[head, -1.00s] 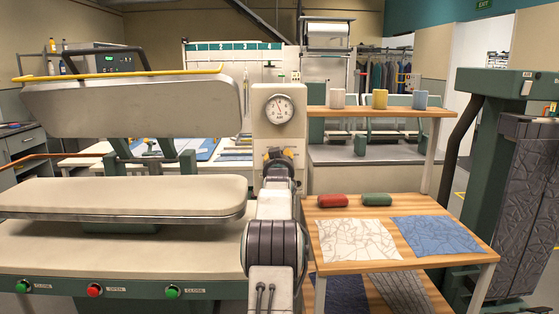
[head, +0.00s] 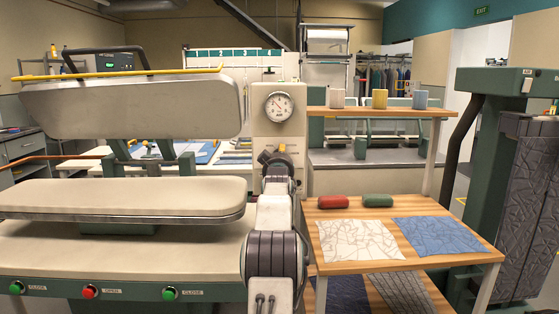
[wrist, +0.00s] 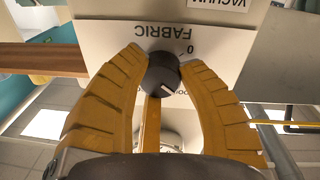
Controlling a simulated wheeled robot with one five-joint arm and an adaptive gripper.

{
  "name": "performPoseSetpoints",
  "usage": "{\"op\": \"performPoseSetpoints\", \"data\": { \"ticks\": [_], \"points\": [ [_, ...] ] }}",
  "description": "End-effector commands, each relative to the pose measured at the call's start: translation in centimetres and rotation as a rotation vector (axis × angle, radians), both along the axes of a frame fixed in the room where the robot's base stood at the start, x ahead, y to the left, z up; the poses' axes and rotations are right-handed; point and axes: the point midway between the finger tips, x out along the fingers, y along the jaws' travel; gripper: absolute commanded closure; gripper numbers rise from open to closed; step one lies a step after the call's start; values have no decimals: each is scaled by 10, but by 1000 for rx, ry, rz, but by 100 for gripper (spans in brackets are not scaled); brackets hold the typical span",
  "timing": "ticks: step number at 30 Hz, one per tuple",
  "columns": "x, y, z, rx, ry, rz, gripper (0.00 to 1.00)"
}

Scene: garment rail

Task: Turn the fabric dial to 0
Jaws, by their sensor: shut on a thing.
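The fabric dial (wrist: 163,75) is a round black knob with a white pointer mark, in the wrist view. It sits on a white plate (wrist: 118,40) with the label FABRIC, which appears upside down. A 0 mark is above and right of the knob. The pointer mark is on the lower right of the knob, away from the 0. My gripper (wrist: 163,66) has its two yellow fingers shut on the knob from both sides. Other lettering below the knob is partly hidden. In the head view my gripper (head: 275,155) is at the pale column, below the gauge.
A round gauge (head: 279,107) is on the column above my gripper. A padded press (head: 130,108) with green and red buttons stands left. A wooden shelf (head: 330,265) with fabric swatches and red and green rolls stands close on the right.

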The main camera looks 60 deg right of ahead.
Motion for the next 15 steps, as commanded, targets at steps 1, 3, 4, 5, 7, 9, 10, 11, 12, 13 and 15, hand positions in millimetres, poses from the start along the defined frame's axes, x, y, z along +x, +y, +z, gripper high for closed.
{"op": "performPoseSetpoints", "data": {
  "ticks": [1, 3, 4, 5, 7, 9, 10, 11, 12, 13, 15],
  "points": [
    [1, 1, 4, -17, 6, 1, 96],
    [1, 1, 5, -25, 18, 1, 96],
    [1, 1, 5, -28, 22, 1, 96],
    [1, 1, 5, -30, 26, 1, 96],
    [1, 2, 5, -35, 32, 1, 96],
    [1, 2, 5, -36, 35, 1, 96],
    [1, 2, 6, -37, 36, 1, 96],
    [1, 2, 6, -37, 36, 1, 96],
    [2, 2, 6, -38, 35, 1, 96],
    [2, 2, 6, -38, 35, 1, 96],
    [2, 2, 6, -38, 35, 1, 96]
  ]
}}
